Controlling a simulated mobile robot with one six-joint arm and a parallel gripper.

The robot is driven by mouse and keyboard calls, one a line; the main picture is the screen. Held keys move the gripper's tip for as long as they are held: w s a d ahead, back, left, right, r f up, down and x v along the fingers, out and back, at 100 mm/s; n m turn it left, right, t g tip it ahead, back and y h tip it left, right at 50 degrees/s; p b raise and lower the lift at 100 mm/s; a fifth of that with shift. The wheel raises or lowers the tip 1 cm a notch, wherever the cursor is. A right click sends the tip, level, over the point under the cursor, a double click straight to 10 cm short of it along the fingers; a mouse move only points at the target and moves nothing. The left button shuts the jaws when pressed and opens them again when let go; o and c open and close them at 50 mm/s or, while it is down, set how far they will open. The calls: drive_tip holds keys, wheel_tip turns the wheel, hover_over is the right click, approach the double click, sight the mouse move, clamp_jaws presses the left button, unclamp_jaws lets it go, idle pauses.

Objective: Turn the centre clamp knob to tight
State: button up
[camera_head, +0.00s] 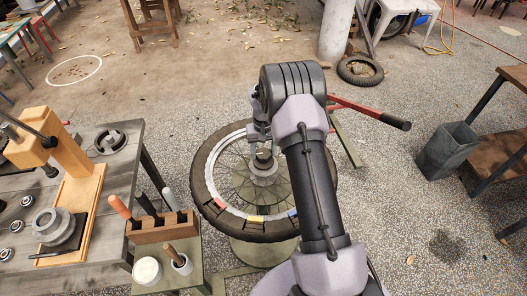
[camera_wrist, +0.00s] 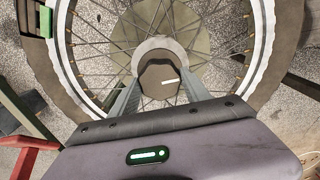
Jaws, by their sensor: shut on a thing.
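The centre clamp knob (camera_wrist: 160,74) is a dark, faceted knob at the middle of the spoked wheel, with a short white mark pointing to the right in the wrist view. My gripper (camera_wrist: 159,90) is over the hub, with its two grey fingers on either side of the knob and shut on it. In the head view the knob (camera_head: 263,162) shows just below my gripper (camera_head: 262,148), partly hidden by it. The wheel (camera_head: 211,203) lies flat on a round stand, with blue, yellow and red marks on its near rim. My arm covers part of its right side.
A wooden tool block (camera_head: 162,228) with handles, and a white tub (camera_head: 147,270), stand left of the wheel. A grey workbench (camera_head: 108,178) is at the left. A red-armed lever (camera_head: 355,106) sticks out behind the wheel. A grey bin (camera_head: 447,150) stands at the right.

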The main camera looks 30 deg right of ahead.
sight(264, 153)
drive_tip(key=shift+m, duration=0.8)
drive_tip(key=o, duration=1.4)
wheel_tip(264, 153, up, 17)
drive_tip(key=p, duration=0.6)
drive_tip(key=shift+r, duration=0.2)
